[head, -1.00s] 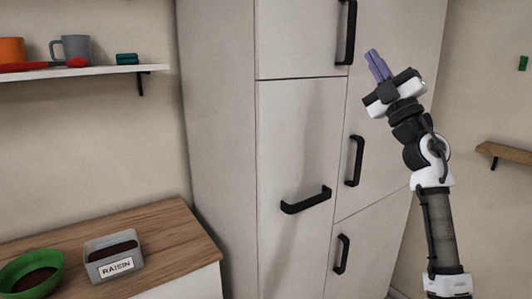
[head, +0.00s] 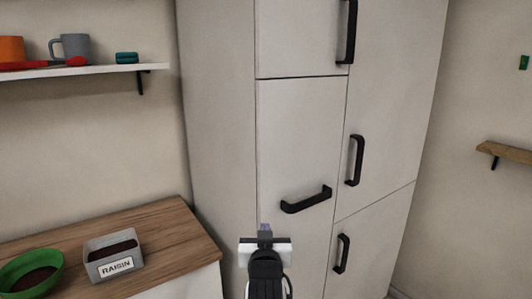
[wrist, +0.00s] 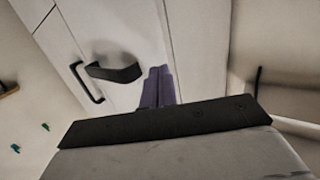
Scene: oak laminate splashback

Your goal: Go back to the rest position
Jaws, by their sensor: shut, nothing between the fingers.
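My gripper (head: 264,229) is low in the middle of the head view, in front of the tall cabinet (head: 225,130). Its body hides most of the fingers there. In the wrist view its purple fingers (wrist: 158,87) are together, with nothing between them. A black horizontal handle (head: 306,200) on the cabinet is above and right of the gripper in the head view. The same handle shows left of the fingers in the wrist view (wrist: 115,72). The gripper appears apart from it.
A wooden counter (head: 165,237) at left holds a grey RAISIN box (head: 113,257) and a green bowl (head: 32,273). A shelf (head: 100,71) above bears mugs. Black vertical handles (head: 355,160) are on the cabinet's right doors. A small wooden shelf (head: 507,152) is on the right wall.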

